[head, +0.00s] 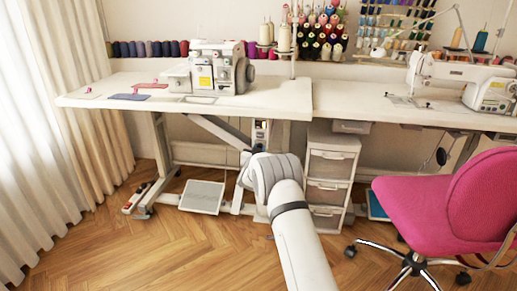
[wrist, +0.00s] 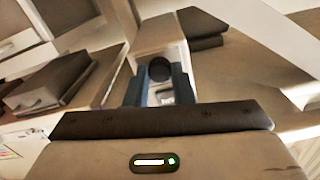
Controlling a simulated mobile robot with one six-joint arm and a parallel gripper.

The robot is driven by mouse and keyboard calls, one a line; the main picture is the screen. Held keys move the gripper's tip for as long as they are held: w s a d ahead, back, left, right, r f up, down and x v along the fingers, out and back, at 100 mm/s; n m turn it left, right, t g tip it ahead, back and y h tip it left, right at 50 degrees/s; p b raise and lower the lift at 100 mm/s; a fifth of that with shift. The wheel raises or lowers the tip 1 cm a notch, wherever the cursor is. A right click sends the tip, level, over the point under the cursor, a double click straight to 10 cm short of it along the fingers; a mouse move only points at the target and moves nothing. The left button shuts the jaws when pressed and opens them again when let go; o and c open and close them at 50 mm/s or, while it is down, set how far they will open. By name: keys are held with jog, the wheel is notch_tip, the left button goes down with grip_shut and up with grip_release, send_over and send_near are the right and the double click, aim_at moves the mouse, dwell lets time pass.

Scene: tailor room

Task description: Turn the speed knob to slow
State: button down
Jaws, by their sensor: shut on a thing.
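The speed knob (wrist: 159,69) is a round black knob on the front of a pale control box (wrist: 158,35), seen between my fingers in the wrist view. My gripper (wrist: 158,78) has its two blue-grey fingers on either side of the knob and is shut on it. A lighter panel part shows just below the knob. In the head view the control box (head: 261,132) hangs under the left sewing table. I cannot read the knob's markings or setting.
The left table (head: 120,99) stands over the box, with a serger (head: 213,68) on top. A drawer unit (head: 331,170) is close on the right, a foot pedal (head: 202,196) below left. A pink chair (head: 445,205) stands at right. The floor in front is clear.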

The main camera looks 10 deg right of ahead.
jog(key=shift+a+n+p, duration=0.2)
jog(key=shift+n+p, duration=0.1)
jog(key=shift+n, duration=0.7)
jog(key=c, duration=1.5)
grip_release()
jog(key=shift+c, duration=0.2)
jog(key=o, duration=0.3)
jog(key=shift+d, duration=0.1)
jog(key=p+v, duration=0.2)
jog(key=v, duration=0.5)
jog(key=shift+s, duration=0.35)
